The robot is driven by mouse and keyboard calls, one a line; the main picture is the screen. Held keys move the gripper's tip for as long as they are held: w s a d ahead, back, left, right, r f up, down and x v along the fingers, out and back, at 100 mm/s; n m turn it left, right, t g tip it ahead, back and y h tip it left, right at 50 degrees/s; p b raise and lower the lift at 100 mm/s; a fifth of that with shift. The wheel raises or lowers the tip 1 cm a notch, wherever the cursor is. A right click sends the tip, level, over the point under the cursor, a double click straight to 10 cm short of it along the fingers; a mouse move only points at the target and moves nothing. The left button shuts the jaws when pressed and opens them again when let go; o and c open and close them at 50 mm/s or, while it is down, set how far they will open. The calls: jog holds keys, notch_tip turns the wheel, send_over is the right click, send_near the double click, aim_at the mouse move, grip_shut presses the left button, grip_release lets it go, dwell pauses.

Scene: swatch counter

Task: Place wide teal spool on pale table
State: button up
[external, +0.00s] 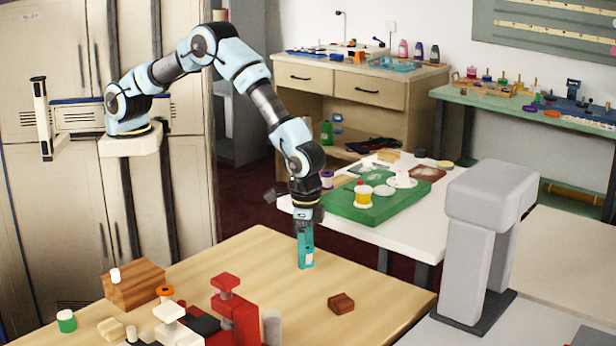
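My gripper (305,236) points straight down over the light wood table (235,262), near its back right part. A teal spool (306,259) with a small pale patch on its side is at the fingertips, upright, at or just above the wood surface. The fingers are small and close in colour to the spool, so I cannot tell whether they are closed on it or only around it. A white-topped table (408,226) stands behind and to the right, with a green mat (372,208) on it.
Front left on the wood table are a wooden block (134,285), a green-and-white spool (66,321) and a red device (233,312). A small brown block (341,303) lies right of my gripper. A grey upright machine (484,240) stands at right. The table's middle is clear.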

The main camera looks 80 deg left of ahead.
notch_tip(320, 180, up, 11)
jog(key=b, duration=0.3)
jog(key=a+r, duration=0.4)
jog(key=a, duration=0.8)
jog(key=s+a+n, duration=0.1)
jog(key=s+a, duration=0.8)
jog(key=a, duration=0.4)
jog(key=s+a+n+t, duration=0.1)
jog(key=s+a, duration=0.8)
jog(key=a, duration=0.3)
jog(key=shift+a+f+t, duration=0.15)
jog(key=shift+a+t, duration=0.15)
jog(key=shift+a, duration=0.1)
